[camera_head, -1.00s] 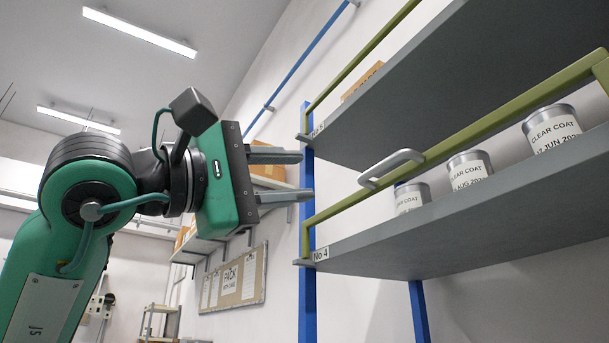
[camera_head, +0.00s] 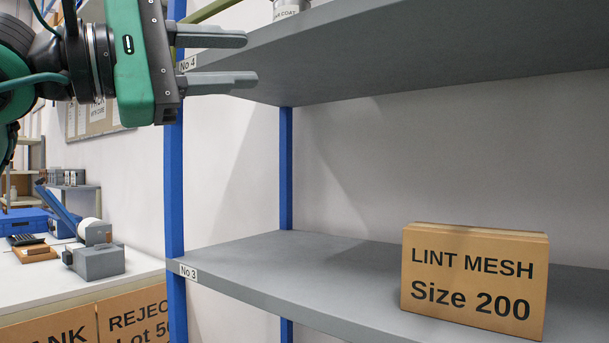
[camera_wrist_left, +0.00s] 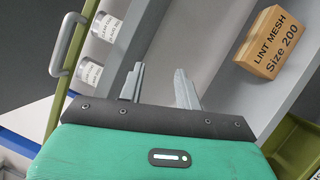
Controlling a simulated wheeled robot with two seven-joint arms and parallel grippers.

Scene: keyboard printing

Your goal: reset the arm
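My left gripper (camera_head: 250,60) is at the upper left of the head view, with its arm coming in from the left. Its two grey fingers are apart and nothing is between them. The fingers point right, in front of the blue rack post (camera_head: 174,200) and near the end of the shelf marked No 4 (camera_head: 350,55). The left wrist view also shows the open fingers (camera_wrist_left: 158,85). My right gripper is not in view.
A cardboard box labelled LINT MESH Size 200 (camera_head: 475,280) stands on the shelf marked No 3 (camera_head: 270,255). A can (camera_head: 290,8) stands on the No 4 shelf. A bench (camera_head: 40,280) with equipment stands at left. The No 3 shelf is clear left of the box.

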